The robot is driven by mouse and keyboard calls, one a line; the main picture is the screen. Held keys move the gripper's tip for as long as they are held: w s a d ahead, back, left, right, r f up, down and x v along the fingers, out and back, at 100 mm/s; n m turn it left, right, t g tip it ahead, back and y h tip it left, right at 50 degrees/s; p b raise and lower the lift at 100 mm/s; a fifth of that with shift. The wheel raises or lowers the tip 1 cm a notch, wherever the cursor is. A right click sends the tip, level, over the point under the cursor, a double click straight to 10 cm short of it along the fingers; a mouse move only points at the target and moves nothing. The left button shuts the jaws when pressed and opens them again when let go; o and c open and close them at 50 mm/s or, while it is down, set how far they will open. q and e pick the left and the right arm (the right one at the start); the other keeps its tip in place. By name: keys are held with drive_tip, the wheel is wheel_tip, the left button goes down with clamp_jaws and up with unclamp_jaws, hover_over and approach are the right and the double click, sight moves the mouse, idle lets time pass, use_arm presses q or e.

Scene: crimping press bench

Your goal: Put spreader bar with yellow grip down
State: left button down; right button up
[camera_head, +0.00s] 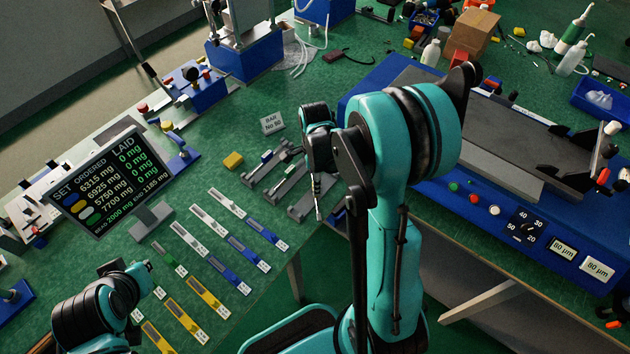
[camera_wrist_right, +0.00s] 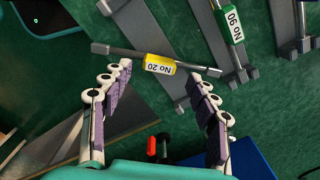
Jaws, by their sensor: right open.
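The spreader bar with the yellow grip (camera_wrist_right: 160,64), labelled "No 20", shows in the right wrist view as a thin grey bar with small end blocks. It lies across a grey rest (camera_wrist_right: 150,40); whether it is fully seated I cannot tell. My right gripper (camera_wrist_right: 161,75) is open, its fingers either side of the yellow grip with gaps. In the head view my right gripper (camera_head: 317,190) is over the grey rests, and I cannot make out the yellow grip there. My left gripper (camera_head: 142,270) is at lower left, its jaws unclear.
A bar with a green grip (camera_wrist_right: 233,22), labelled "No 90", lies beside the yellow one. A sign (camera_head: 272,123) reads "BAR No 90". Several coloured strips (camera_head: 195,295) lie left of the rests. A blue machine (camera_head: 470,190) stands right.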

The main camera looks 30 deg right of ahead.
wheel_tip(320, 180, up, 9)
drive_tip(key=p, duration=0.3)
drive_tip(key=s+a+r+n+t, duration=0.3)
drive_tip(key=s+a+r+n, duration=0.1)
drive_tip(key=n, duration=0.7)
drive_tip(key=s+a+r+n+t, duration=0.4)
drive_tip(key=s+a+r+n, duration=0.1)
drive_tip(key=n, duration=0.6)
drive_tip(key=shift+s+a+r, duration=0.3)
drive_tip(key=shift+s+a, duration=0.55)
drive_tip(key=shift+s, duration=0.2)
drive_tip(key=shift+f+b, duration=0.1)
drive_tip(key=shift+b, duration=0.2)
idle(1.2)
